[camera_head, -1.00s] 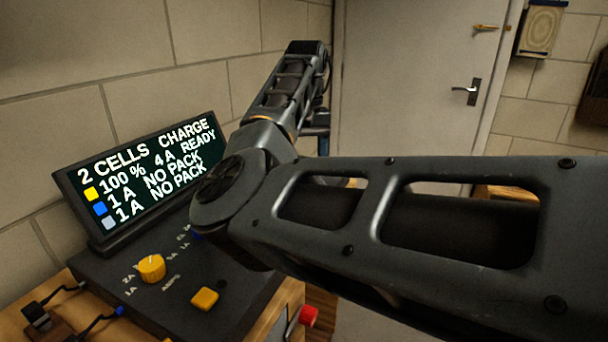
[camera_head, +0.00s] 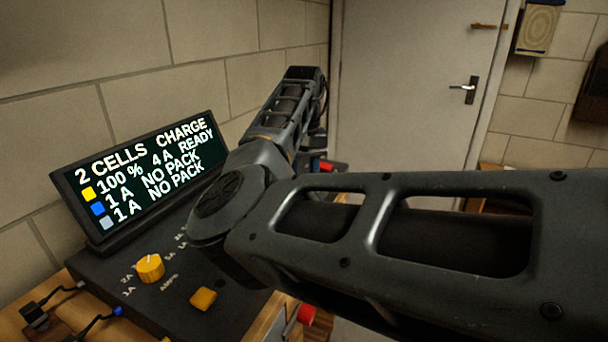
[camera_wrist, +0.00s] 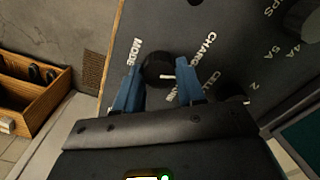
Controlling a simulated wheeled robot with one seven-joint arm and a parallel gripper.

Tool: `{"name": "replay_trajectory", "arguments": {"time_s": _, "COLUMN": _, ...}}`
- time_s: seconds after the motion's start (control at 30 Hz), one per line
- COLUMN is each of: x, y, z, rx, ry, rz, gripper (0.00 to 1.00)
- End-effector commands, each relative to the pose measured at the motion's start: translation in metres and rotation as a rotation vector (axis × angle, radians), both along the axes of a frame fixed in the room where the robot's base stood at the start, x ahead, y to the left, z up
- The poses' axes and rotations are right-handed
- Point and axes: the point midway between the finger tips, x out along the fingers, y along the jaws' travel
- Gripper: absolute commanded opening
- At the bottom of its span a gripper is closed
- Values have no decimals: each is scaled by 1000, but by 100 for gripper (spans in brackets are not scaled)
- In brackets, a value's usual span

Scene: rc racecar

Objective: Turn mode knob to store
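The mode knob (camera_wrist: 157,71) is a round black knob beside the white MODE label in the wrist view, with a white pointer towards the right of the picture. My gripper (camera_wrist: 158,74) has its two blue fingers apart, one on each side of this knob. Whether the fingers touch it is unclear. A CHARGE label stands above and right of the knob; other lettering is partly covered by the right finger. The charger display (camera_head: 145,182) in the head view reads 2 CELLS, CHARGE, 100 %, 4 A, READY. My arm hides the mode knob and gripper there.
A second dark knob (camera_wrist: 233,92) sits near the CELLS label, close to my right finger. A yellow amps knob (camera_head: 150,268) and yellow button (camera_head: 203,299) are on the charger. A wooden tray (camera_wrist: 28,92) lies left in the wrist view.

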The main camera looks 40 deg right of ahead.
Motion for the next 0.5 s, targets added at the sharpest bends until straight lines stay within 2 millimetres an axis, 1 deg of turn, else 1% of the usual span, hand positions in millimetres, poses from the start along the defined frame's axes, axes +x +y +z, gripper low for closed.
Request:
{"name": "replay_trajectory", "arguments": {"time_s": 0.03, "x": 0, "y": 0, "z": 0, "rx": 0, "ry": 0, "rz": 0, "gripper": 31}}
{"name": "replay_trajectory", "arguments": {"time_s": 0.27, "x": 0, "y": 0, "z": 0, "rx": 0, "ry": 0, "rz": 0, "gripper": 9}}
{"name": "replay_trajectory", "arguments": {"time_s": 0.5, "x": 0, "y": 0, "z": 1, "rx": -1, "ry": 1, "rz": -21, "gripper": 9}}
